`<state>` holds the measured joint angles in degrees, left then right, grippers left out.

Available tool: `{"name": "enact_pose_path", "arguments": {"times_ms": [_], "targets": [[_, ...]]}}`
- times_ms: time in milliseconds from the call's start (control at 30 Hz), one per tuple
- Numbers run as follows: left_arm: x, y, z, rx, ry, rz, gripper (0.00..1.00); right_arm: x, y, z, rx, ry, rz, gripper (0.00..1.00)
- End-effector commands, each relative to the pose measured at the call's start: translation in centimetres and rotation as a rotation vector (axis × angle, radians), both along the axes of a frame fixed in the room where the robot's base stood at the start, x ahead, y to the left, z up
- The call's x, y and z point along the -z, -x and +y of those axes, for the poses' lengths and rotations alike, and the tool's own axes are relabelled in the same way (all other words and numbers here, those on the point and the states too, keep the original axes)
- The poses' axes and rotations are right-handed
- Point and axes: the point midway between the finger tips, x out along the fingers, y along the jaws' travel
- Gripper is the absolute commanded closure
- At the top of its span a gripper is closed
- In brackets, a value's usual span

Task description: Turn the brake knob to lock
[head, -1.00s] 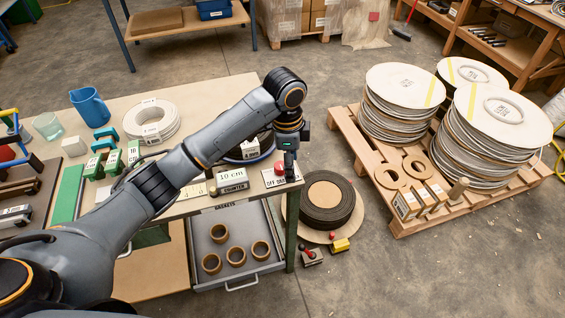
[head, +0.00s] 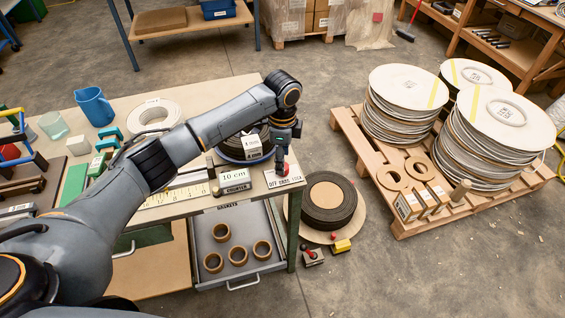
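The red brake knob (head: 283,169) stands on a pale plate (head: 287,182) at the table's front right corner. The plate's printed label seems to read OFF, BRAKE, LOCK. My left gripper (head: 279,161) points down directly over the knob, its fingertips at or just above the knob's top. The fingers cover part of the knob, so I cannot tell whether they touch or grip it, or how far apart they are. The knob's pointing direction is not clear. My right gripper is not in view.
A counter block marked 10 cm (head: 233,181) and a yellow ruler (head: 180,196) lie left of the knob. A coil (head: 243,152) sits behind it. An open drawer (head: 234,277) holds several brown rings below. A dark roll (head: 328,203) lies on the floor to the right.

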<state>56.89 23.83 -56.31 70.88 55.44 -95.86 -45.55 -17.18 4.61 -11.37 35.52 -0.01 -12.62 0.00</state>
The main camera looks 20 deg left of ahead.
Motion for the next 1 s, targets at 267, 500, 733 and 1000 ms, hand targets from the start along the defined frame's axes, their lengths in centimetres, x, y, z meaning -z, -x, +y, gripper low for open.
{"name": "enact_pose_path", "arguments": {"times_ms": [267, 500, 733, 1000], "targets": [[2.8, 0.0, 0.0, 0.000, 0.000, 0.001, 0.42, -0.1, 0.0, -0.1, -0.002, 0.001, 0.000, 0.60], [3.1, 0.0, 0.0, 0.000, 0.000, 0.000, 0.42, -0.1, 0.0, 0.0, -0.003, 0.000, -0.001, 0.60], [3.0, 0.0, 0.0, 0.000, 0.000, 0.000, 0.75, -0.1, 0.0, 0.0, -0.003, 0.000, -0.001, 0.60], [3.0, 0.0, 0.0, -0.005, 0.000, 0.000, 0.97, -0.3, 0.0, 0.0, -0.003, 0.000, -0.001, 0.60]]}}
